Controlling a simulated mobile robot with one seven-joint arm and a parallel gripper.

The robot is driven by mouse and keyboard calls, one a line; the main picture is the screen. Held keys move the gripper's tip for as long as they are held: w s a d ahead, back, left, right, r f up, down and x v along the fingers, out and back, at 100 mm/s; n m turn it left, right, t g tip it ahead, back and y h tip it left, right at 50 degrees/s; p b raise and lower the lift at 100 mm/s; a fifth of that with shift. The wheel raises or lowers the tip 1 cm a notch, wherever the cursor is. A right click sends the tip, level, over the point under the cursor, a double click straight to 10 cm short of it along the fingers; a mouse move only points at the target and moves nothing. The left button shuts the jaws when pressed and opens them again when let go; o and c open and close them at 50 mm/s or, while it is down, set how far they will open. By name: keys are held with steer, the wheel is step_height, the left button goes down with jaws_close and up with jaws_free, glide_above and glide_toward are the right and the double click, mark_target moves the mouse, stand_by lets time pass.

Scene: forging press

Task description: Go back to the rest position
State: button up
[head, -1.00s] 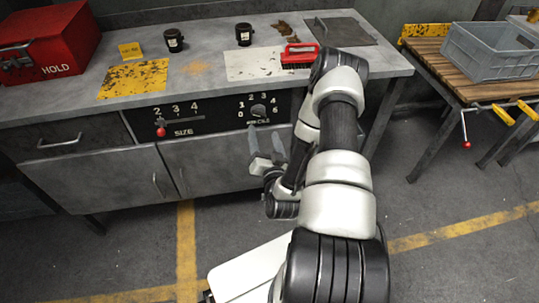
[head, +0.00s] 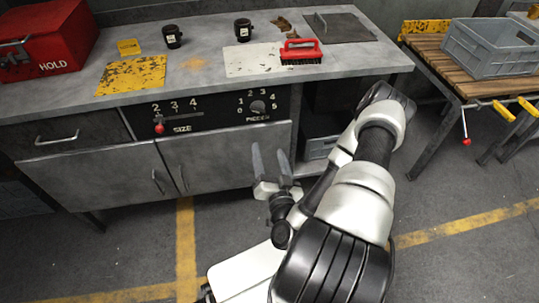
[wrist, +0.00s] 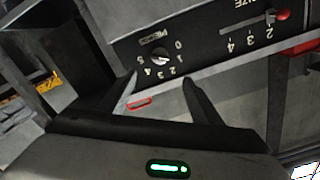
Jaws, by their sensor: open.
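My gripper (head: 270,163) is open and empty in front of the bench's lower doors, below the control strip. Its two grey fingers point up towards the strip and stand apart. In the wrist view the two fingers (wrist: 160,95) are spread with nothing between them. The dial marked PIECES (head: 257,106) shows beyond the fingers, and also in the wrist view (wrist: 160,57). The SIZE slider with a red knob (head: 159,128) is to its left; in the wrist view the red knob (wrist: 283,15) is at the upper right.
The bench top (head: 210,40) carries a red HOLD box (head: 45,45), two black cups, a yellow plate (head: 132,75), a pale plate (head: 245,62) and a red brush (head: 301,52). A grey crate (head: 490,48) stands on a wooden table at right. Floor in front is clear.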

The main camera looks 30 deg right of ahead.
steer(key=w+a+r+n+g+y, duration=0.2)
steer(key=w+a+n+g+y, duration=0.2)
steer(key=w+n+y, duration=0.4)
step_height(320, 180, up, 8)
steer(key=f+n+g+h, duration=0.1)
steer(key=n+g+h, duration=0.1)
steer(key=n+g, duration=0.2)
steer(key=s+a+r+g+h, duration=0.1)
steer(key=s+r, duration=0.2)
steer(key=r, duration=0.4)
steer(key=s+a+r+g+h, duration=0.1)
steer(key=s+r, duration=0.3)
steer(key=r, duration=0.2)
steer(key=s+a+r+m+g, duration=0.1)
steer(key=s+a+r, duration=0.15)
steer(key=s, duration=0.25)
steer(key=s+a+r+m+y, duration=0.1)
steer(key=s+a+r, duration=0.15)
steer(key=s, duration=0.25)
steer(key=s+a+r+m+g, duration=0.1)
steer(key=s+r, duration=0.3)
steer(key=s, duration=0.2)
step_height(320, 180, up, 20)
steer(key=p, duration=2)
steer(key=shift+w+r+p, duration=0.2)
steer(key=shift+w+p, duration=0.05)
steer(key=shift+p, duration=0.05)
